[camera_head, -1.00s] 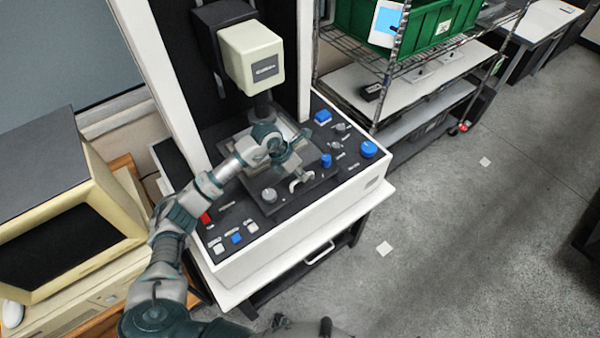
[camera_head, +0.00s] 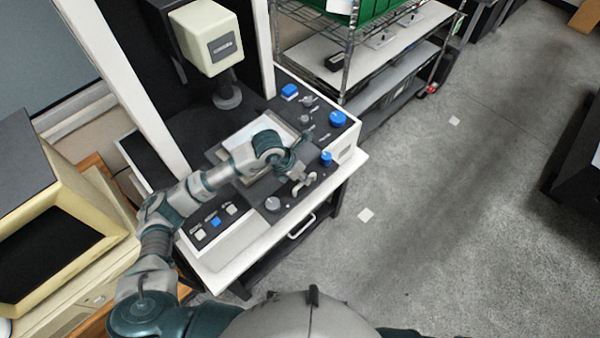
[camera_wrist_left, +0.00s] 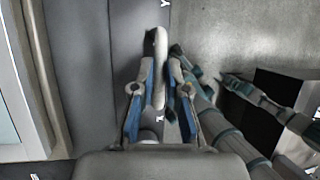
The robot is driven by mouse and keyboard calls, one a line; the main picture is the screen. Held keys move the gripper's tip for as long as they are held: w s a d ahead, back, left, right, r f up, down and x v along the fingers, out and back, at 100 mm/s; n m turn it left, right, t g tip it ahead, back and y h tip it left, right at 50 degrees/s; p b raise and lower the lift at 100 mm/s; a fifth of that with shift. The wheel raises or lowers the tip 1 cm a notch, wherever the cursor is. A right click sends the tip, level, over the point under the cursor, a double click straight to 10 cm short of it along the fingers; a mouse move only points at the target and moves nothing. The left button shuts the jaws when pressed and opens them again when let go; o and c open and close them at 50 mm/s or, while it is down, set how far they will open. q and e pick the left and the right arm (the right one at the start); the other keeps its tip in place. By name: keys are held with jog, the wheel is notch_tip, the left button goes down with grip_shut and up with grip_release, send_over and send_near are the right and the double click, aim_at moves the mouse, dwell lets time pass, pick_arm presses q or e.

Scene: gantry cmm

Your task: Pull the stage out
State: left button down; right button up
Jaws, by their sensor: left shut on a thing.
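The stage (camera_head: 247,134) is a dark grey slide with a pale plate on top, on the white and black measuring machine (camera_head: 222,250). It sits forward of the machine's probe head and reaches the machine's front edge. A light grey handle (camera_head: 303,187) is on the stage's front part. My left gripper (camera_head: 298,178) is shut on this handle. In the left wrist view, the pale handle (camera_wrist_left: 160,45) stands between the two blue-lined fingers of my left gripper (camera_wrist_left: 161,78). My left wrist covers part of the stage. My right gripper is out of view.
The cream probe head (camera_head: 207,38) hangs behind the stage. Blue and grey knobs (camera_head: 337,118) stand right of the stage, buttons (camera_head: 216,222) to its left. A cream monitor (camera_head: 65,235) is at left, a wire shelf (camera_head: 375,50) behind right.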

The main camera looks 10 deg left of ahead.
pick_arm(q)
jog(key=shift+w+a, duration=0.2)
jog(key=shift+w, duration=0.05)
jog(key=c, duration=1.3)
grip_release()
jog(key=shift+a, duration=0.15)
jog(key=shift+o, duration=0.5)
jog(key=shift+w+a, duration=0.1)
jog(key=shift+a, duration=0.05)
jog(key=shift+r, duration=0.35)
jog(key=v, duration=1.1)
jog(key=shift+a, duration=0.3)
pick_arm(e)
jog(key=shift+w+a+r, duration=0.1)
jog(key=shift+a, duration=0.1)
pick_arm(q)
jog(key=shift+d, duration=0.25)
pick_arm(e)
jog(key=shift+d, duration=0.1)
